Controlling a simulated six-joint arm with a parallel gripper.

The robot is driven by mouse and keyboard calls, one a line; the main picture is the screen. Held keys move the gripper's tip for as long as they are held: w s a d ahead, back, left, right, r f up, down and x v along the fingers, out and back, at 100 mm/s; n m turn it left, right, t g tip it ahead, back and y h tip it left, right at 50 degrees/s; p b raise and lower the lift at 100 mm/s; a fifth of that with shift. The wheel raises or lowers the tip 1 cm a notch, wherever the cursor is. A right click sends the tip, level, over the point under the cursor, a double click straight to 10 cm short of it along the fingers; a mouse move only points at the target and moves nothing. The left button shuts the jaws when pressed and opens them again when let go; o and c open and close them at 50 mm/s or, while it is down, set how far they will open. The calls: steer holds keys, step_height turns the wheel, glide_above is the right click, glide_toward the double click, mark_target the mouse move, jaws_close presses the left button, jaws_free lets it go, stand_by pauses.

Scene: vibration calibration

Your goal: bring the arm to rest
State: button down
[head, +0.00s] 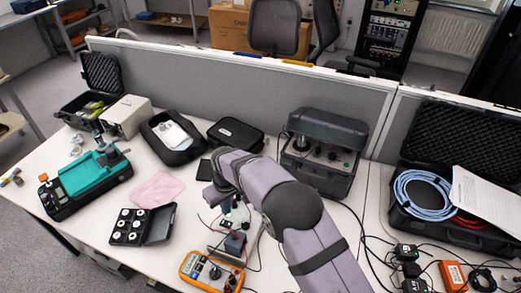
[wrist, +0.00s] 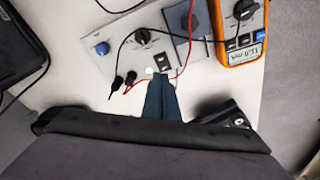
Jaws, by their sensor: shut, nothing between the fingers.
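My gripper (wrist: 163,82) shows in the wrist view as two dark blue-grey fingers pressed together, with nothing between them. Their tips overlap the lower edge of a light panel (wrist: 120,45) that carries a blue knob, a black dial and a small switch. Whether the tips touch the panel or hang above it I cannot tell. In the head view my purple-grey arm reaches from the lower right over the white table (head: 178,225) and bends down near its middle. The fingers are hard to make out there, and my arm hides part of the table.
An orange multimeter (head: 212,270) with red and black leads lies near the front edge. A black case of round pieces (head: 130,225), a pink cloth (head: 158,188) and a teal device (head: 92,175) are left. A grey instrument case (head: 322,150) stands behind my arm.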

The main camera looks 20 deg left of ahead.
steer(key=w+d+r+m+h, duration=0.1)
steer(key=d+r+m, duration=0.3)
steer(key=d, duration=1)
steer(key=w+d+r+m, duration=0.15)
steer(key=d+r, duration=0.45)
steer(key=d, duration=0.7)
steer(key=s+d+m+g, duration=0.1)
steer(key=s+d+m, duration=0.5)
steer(key=s+d, duration=1.1)
steer(key=shift+d+r+h, duration=0.25)
steer(key=shift+d+h, duration=0.05)
steer(key=shift+d, duration=0.3)
steer(key=shift+s+m, duration=0.1)
steer(key=shift+m, duration=0.15)
